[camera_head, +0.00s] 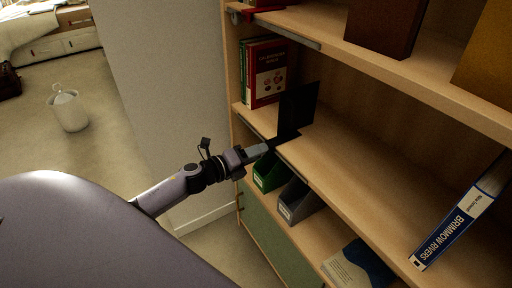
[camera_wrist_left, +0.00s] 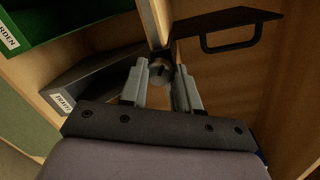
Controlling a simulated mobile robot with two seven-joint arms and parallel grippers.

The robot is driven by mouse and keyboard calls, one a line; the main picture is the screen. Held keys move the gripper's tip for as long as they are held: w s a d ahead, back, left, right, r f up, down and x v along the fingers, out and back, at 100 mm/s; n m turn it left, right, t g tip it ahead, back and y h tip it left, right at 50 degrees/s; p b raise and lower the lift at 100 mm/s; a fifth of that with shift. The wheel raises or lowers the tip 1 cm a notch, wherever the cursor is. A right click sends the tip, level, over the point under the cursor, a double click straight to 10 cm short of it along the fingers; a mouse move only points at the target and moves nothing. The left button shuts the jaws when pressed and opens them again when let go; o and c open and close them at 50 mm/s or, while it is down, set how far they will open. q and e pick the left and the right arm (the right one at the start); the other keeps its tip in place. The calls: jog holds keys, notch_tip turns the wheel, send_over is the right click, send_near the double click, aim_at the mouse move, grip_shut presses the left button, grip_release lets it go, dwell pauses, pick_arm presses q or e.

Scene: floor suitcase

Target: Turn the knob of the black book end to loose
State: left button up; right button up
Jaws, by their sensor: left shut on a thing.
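The black book end (camera_head: 297,106) stands upright on the middle shelf, beside a row of books at the shelf's left end. Its dark plate also shows at the top of the left wrist view (camera_wrist_left: 226,22). Its round grey knob (camera_wrist_left: 160,70) is at the shelf's front edge, below the plate. My left gripper (camera_head: 266,148) reaches in from the left to this edge. In the left wrist view its two grey fingers (camera_wrist_left: 159,84) are on either side of the knob, shut on it. The knob's turned position cannot be told. My right gripper is not in view.
Red and green books (camera_head: 267,72) stand left of the book end. A blue book (camera_head: 462,212) leans on the shelf at right. Below are a green file holder (camera_head: 268,173) and a grey one (camera_head: 299,202).

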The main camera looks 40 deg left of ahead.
pick_arm(q)
jog(key=shift+a+n+g+h+p, duration=0.1)
jog(key=shift+n+g+h+p, duration=0.15)
jog(key=shift+n+p, duration=0.95)
jog(key=shift+n+g+h+p, duration=0.15)
jog(key=shift+n+h+p, duration=0.2)
jog(key=shift+n, duration=1.55)
jog(key=shift+f, duration=0.1)
jog(key=o, duration=1)
jog(key=shift+v, duration=3.6)
